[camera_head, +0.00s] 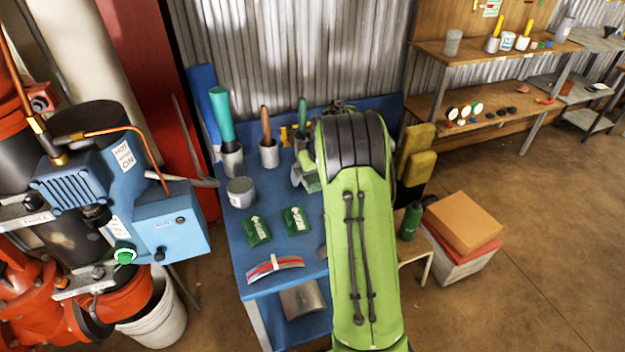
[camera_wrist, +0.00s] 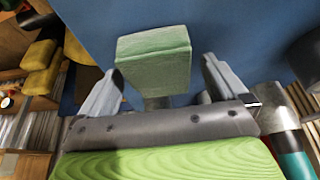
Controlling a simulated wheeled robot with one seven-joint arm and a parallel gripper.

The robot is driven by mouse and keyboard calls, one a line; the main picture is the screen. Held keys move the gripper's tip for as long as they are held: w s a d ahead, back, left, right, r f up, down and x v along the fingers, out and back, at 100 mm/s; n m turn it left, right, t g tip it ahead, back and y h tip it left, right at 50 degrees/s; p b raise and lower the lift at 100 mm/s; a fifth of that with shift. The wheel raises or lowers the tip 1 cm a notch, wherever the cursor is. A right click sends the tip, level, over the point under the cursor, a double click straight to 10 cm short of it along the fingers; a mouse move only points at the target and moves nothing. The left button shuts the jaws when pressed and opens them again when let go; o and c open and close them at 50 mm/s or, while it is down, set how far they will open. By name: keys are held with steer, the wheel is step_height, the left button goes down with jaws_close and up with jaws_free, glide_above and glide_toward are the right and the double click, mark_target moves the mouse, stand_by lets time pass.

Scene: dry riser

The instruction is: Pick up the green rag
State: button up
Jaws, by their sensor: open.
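A pale green folded block of cloth, which looks like the green rag (camera_wrist: 153,58), shows in the wrist view over the blue table top. It also shows in part in the head view (camera_head: 311,184), at the left edge of my arm. My gripper (camera_wrist: 162,65) is open, with one finger on each side of the rag in the picture. A gap shows between each finger and the rag. I cannot tell how far the rag lies beyond the fingertips. My green arm hides the right part of the table in the head view.
The blue table (camera_head: 237,277) holds two dark green packets (camera_head: 257,230) (camera_head: 296,220), a grey tin (camera_head: 240,192), handled tools in grey cups (camera_head: 232,160) and a curved striped piece (camera_head: 275,268). Yellow pads (camera_head: 416,155) stand right of my arm. A blue machine (camera_head: 120,180) stands left.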

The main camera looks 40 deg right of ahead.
mark_target(314, 175)
steer(key=c, duration=1.1)
step_height(314, 175, up, 10)
steer(key=p, duration=0.3)
steer(key=shift+p, duration=0.35)
steer(key=o, duration=0.6)
steer(key=shift+c, duration=0.2)
steer(key=c, duration=0.4)
steer(key=shift+s, duration=0.1)
